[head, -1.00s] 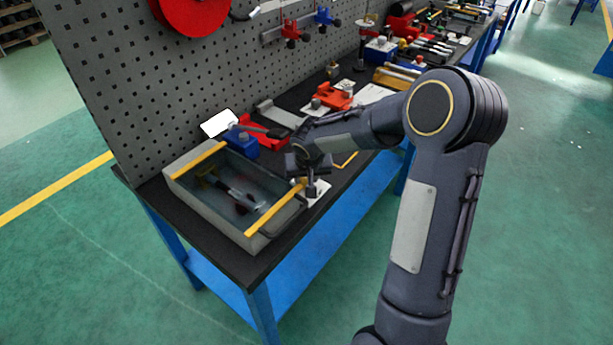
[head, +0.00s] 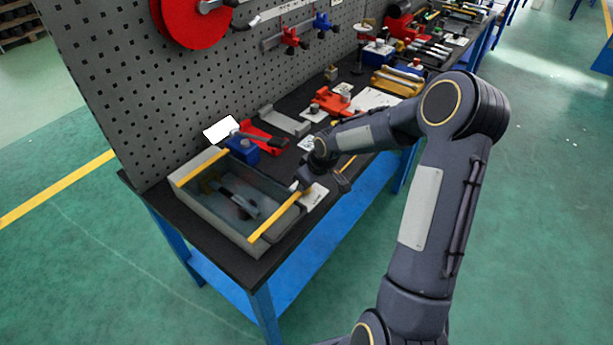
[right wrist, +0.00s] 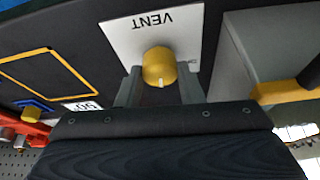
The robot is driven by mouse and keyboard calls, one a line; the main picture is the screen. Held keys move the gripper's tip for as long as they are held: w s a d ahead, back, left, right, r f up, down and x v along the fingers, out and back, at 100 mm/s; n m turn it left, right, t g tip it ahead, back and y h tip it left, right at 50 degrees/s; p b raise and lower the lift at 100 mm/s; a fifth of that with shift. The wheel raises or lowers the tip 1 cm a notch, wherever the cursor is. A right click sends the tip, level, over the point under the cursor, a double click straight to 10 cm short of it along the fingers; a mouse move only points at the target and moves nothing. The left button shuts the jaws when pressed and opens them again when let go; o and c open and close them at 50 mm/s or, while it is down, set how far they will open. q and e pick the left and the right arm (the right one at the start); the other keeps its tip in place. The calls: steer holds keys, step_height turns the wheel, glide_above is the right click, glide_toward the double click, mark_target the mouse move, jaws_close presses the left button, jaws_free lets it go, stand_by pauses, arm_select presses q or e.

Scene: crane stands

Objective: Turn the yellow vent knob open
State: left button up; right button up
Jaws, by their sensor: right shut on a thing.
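The yellow vent knob (right wrist: 159,64) shows in the right wrist view on a white plate (right wrist: 125,38) marked VENT, which appears upside down there. A short pale mark on the knob points toward the bottom of that picture. My right gripper (right wrist: 160,83) is shut on the knob, with one grey finger on each side of it. In the head view my right gripper (head: 312,183) is at the bench's front edge, beside the grey bin, and mostly hides the knob. The white plate (head: 315,197) partly shows beneath it. My left gripper is not in view.
A grey bin (head: 213,217) with yellow-edged sides stands close to the gripper. A blue block (head: 243,150), a red holder (head: 268,142) and a yellow outline (right wrist: 52,66) are also on the bench. The perforated panel (head: 110,90) rises behind.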

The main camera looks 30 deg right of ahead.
steer(key=shift+d+r+n+y+p, duration=0.1)
steer(key=shift+n+y+p, duration=0.25)
steer(key=shift+n, duration=0.55)
steer(key=n+y, duration=0.1)
steer(key=n, duration=0.1)
steer(key=shift+w+d+n+g, duration=0.1)
steer(key=shift+n+g, duration=0.3)
steer(key=n, duration=0.2)
steer(key=shift+n+g+y, duration=0.25)
steer(key=shift+n+g, duration=0.05)
steer(key=shift+g, duration=0.1)
steer(key=shift+w+n+g+y, duration=0.1)
steer(key=shift+n+g+y, duration=0.3)
steer(key=shift+n, duration=1)
steer(key=o, duration=1)
steer(key=b+v, duration=0.1)
steer(key=v, duration=0.6)
steer(key=shift+r+b, duration=0.3)
steer(key=shift+b, duration=0.05)
